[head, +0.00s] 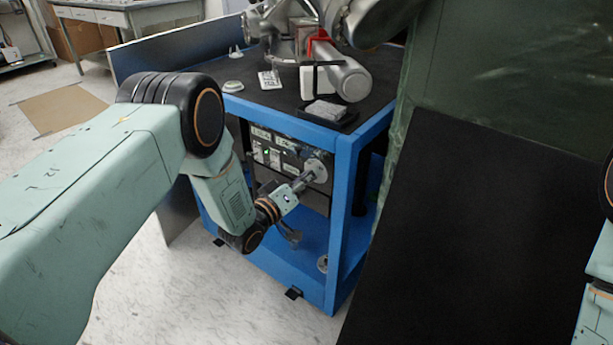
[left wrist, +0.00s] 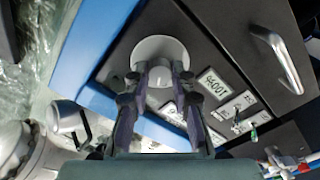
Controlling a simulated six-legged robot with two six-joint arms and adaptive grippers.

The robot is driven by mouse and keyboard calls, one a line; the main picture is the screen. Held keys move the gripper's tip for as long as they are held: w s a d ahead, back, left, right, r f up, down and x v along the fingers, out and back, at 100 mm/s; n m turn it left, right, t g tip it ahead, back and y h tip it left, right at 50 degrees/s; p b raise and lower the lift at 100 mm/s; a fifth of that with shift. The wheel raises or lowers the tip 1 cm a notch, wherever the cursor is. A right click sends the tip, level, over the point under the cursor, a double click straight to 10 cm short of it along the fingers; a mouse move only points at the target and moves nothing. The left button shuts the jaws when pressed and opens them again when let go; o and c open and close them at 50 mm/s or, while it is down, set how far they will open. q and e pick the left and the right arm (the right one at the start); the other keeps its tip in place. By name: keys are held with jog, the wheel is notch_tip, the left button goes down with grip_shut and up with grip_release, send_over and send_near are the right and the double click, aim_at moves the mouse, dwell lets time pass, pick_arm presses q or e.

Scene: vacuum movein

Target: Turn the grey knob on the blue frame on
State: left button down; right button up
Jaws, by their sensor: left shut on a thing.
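The grey knob (head: 317,168) sits on the dark front panel of the blue frame (head: 342,190), towards the panel's right side. It also shows in the left wrist view as a round grey disc (left wrist: 160,50) with the fingers in front of its middle. My left gripper (head: 306,179) reaches it from the front. In the left wrist view my left gripper (left wrist: 159,72) has its fingertips close together on the knob, shut on its middle part. The fingers hide that gripped part, so I cannot read the knob's angle. My right gripper is out of view.
The panel has a green light (head: 266,151), white labels (left wrist: 214,84) and a metal handle (left wrist: 275,58). A metal machine (head: 345,75) stands on the frame's dark top. A dark green plastic-like sheet (head: 500,60) hangs close at the right. Pale floor (head: 110,130) lies open at the left.

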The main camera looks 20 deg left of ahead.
pick_arm(q)
jog(key=shift+s+d+m+p, duration=0.1)
jog(key=shift+m+p, duration=1.55)
jog(key=shift+m, duration=5.95)
jog(key=c, duration=1.1)
grip_release()
jog(key=v, duration=1.2)
